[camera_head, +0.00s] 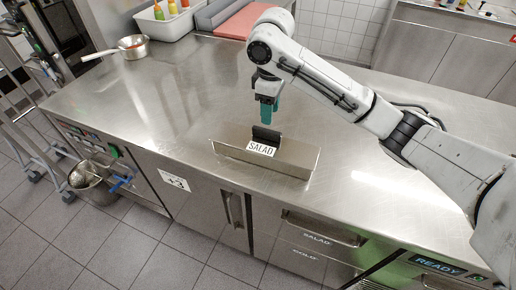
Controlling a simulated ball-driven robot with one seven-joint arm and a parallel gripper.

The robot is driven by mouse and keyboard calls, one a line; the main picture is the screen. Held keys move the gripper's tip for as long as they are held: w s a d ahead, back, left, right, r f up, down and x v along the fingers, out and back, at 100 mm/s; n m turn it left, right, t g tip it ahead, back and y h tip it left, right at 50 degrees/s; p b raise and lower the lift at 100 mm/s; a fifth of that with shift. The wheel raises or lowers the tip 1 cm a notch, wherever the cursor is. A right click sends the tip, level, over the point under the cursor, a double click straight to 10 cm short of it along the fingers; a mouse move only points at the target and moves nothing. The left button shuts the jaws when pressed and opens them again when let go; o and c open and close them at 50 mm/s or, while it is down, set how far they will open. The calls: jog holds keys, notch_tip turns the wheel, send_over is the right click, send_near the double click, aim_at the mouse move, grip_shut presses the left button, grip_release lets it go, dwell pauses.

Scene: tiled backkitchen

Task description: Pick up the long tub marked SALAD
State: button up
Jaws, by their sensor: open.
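The long tub (292,163) is a steel-coloured box with a white SALAD label (260,147) on its near side. It stands upright on the steel counter near the front edge, its length running left to right. A dark upright piece (266,134) shows between the fingers and the label. The jaws are open, with nothing seen held. The gap between the fingertips and the tub's rim is too small to judge.
A small saucepan (132,52) stands at the counter's far left. A white tray with bottles (164,22) and a reddish board (240,22) lie at the back. A bucket (90,182) hangs at the left front. The counter left of the tub is clear.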

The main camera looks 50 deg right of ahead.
aim_at(267, 129)
notch_tip(267, 129, down, 3)
jog(key=shift+a+r, duration=0.1)
jog(key=shift+r, duration=0.05)
jog(key=shift+w+a+f, duration=0.1)
jog(key=shift+a+f, duration=0.05)
jog(key=shift+f, duration=1.15)
jog(key=shift+w+a+f, duration=0.1)
jog(key=shift+a+f, duration=0.05)
jog(key=shift+f, duration=1.1)
jog(key=shift+c, duration=0.3)
grip_shut()
jog(key=shift+r, duration=0.1)
